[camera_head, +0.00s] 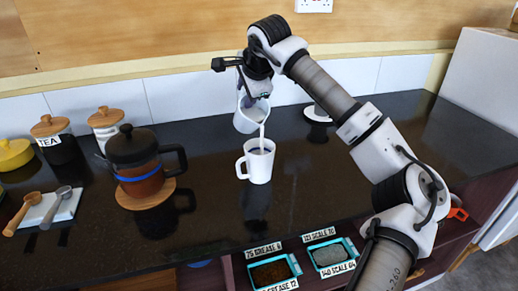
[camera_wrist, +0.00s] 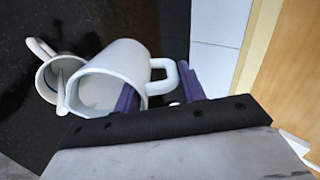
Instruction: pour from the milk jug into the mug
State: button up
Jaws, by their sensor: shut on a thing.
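The white milk jug (camera_head: 246,119) is tilted above the white mug (camera_head: 260,166), and a pale stream runs from its lip down into the mug. The mug stands upright on the dark counter, its handle to the left. My gripper (camera_head: 257,97) is shut on the jug. In the wrist view the jug (camera_wrist: 125,62) hangs over the mug (camera_wrist: 45,75), and the fingers of my gripper (camera_wrist: 162,97) are at the jug's handle. The liquid level in the mug is hard to make out.
A glass teapot (camera_head: 138,165) with an amber drink stands on a round wooden board to the left. Canisters (camera_head: 56,138), a yellow pot (camera_head: 14,154) and spoons (camera_head: 45,208) lie farther left. A white item on a dark base (camera_head: 317,114) stands behind right. The counter (camera_head: 330,180) right of the mug is clear.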

jog(key=shift+f, duration=0.1)
jog(key=shift+s+d+t+b, duration=0.15)
jog(key=shift+t+b, duration=0.25)
jog(key=shift+b, duration=0.4)
dwell(0.4)
